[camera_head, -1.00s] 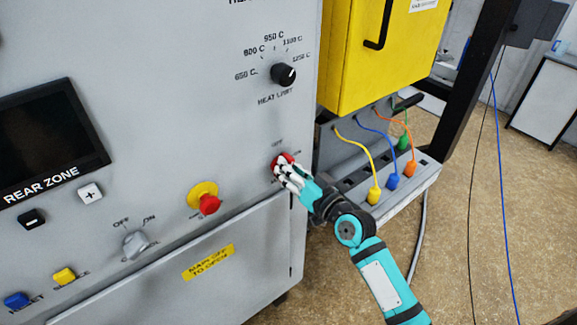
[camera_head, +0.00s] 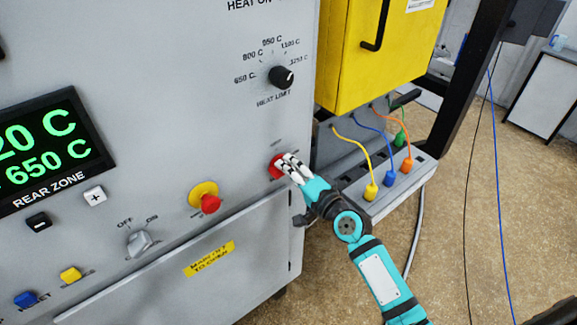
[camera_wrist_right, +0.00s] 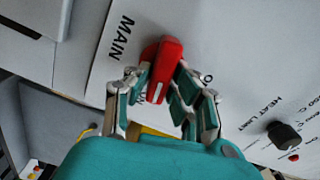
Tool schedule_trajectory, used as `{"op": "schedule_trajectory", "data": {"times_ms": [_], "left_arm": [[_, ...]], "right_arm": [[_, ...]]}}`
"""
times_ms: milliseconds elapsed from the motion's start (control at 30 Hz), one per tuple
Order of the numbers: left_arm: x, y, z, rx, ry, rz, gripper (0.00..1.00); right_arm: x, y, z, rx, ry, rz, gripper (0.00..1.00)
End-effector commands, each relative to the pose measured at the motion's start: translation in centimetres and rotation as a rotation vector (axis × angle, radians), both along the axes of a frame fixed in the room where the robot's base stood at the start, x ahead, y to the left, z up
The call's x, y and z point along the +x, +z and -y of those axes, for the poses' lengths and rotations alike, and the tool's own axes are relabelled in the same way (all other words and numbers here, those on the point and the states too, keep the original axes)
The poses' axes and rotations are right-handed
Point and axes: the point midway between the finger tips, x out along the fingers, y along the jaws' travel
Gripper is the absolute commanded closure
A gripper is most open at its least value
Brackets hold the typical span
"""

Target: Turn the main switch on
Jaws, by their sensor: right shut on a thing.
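The main switch (camera_head: 276,167) is a red rotary knob on the grey furnace panel, below the heat limit knob. In the right wrist view the main switch (camera_wrist_right: 164,68) is a red handle with a white mark, beside the word MAIN. My right gripper (camera_head: 286,166) is at the knob, its fingers partly covering it. In the wrist view the fingers of my right gripper (camera_wrist_right: 160,92) lie on both sides of the handle, shut on it. The rear zone display (camera_head: 45,145) is lit with green digits. My left gripper is not in view.
A red emergency button on a yellow base (camera_head: 205,197) sits left of the switch, with a grey control knob (camera_head: 139,242) further left. A yellow box (camera_head: 375,50) and a strip with coloured plugs (camera_head: 400,185) stand to the right. Open floor lies at the right.

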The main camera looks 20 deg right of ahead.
Motion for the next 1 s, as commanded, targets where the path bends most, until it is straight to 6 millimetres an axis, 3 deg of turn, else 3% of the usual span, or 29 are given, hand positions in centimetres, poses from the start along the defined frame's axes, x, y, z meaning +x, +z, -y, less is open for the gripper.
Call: {"op": "schedule_trajectory", "data": {"times_ms": [400, 1000], "left_arm": [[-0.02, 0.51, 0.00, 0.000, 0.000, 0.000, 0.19], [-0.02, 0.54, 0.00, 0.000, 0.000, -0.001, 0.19]], "right_arm": [[0.05, -0.02, 0.14, 0.194, -0.003, -0.067, 1.00], [0.05, -0.09, 0.13, 0.227, -0.004, -0.080, 1.00]]}}
